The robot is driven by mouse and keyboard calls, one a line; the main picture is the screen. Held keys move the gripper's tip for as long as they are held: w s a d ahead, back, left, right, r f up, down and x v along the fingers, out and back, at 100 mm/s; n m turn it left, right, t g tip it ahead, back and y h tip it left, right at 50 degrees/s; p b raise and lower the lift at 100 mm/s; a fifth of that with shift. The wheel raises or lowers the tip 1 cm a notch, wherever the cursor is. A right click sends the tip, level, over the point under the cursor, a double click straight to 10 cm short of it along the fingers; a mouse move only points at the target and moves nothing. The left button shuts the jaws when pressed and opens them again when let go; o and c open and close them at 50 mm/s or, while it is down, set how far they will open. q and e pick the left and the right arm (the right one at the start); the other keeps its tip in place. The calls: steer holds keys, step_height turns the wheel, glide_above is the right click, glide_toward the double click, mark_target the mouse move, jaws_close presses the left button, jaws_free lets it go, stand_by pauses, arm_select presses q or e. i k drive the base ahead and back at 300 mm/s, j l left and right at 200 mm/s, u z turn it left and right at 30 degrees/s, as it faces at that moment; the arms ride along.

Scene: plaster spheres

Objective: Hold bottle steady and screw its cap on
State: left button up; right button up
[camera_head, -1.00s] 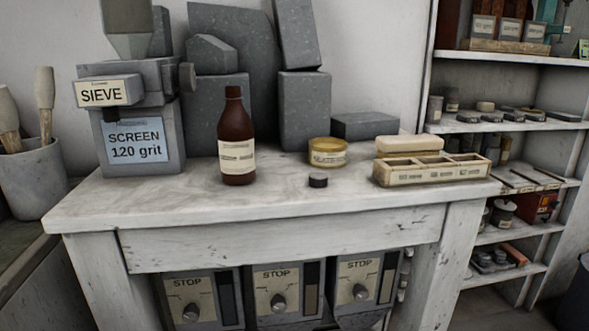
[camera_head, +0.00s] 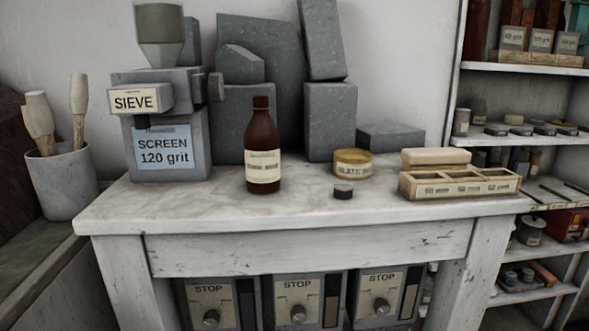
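A dark brown bottle (camera_head: 262,148) with a cream label stands upright on the worn white table (camera_head: 200,208). Its neck top is brown, with no separate dark cap visible on it. A small dark cap (camera_head: 343,191) lies on the table to the right of the bottle, apart from it and near the front edge. Neither of my grippers shows in the head view.
The grey sieve machine (camera_head: 168,140) stands left of the bottle, and grey stone blocks (camera_head: 330,120) stand behind. The table's front strip is clear.

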mark_target(261, 137)
steer(key=k+l+u, duration=0.15)
steer(key=l, duration=0.2)
steer(key=l+u, duration=0.1)
steer(key=l, duration=0.2)
steer(key=k+l+u, duration=0.15)
steer(key=l, duration=0.15)
steer(key=k+l+u, duration=0.15)
steer(key=l, duration=0.15)
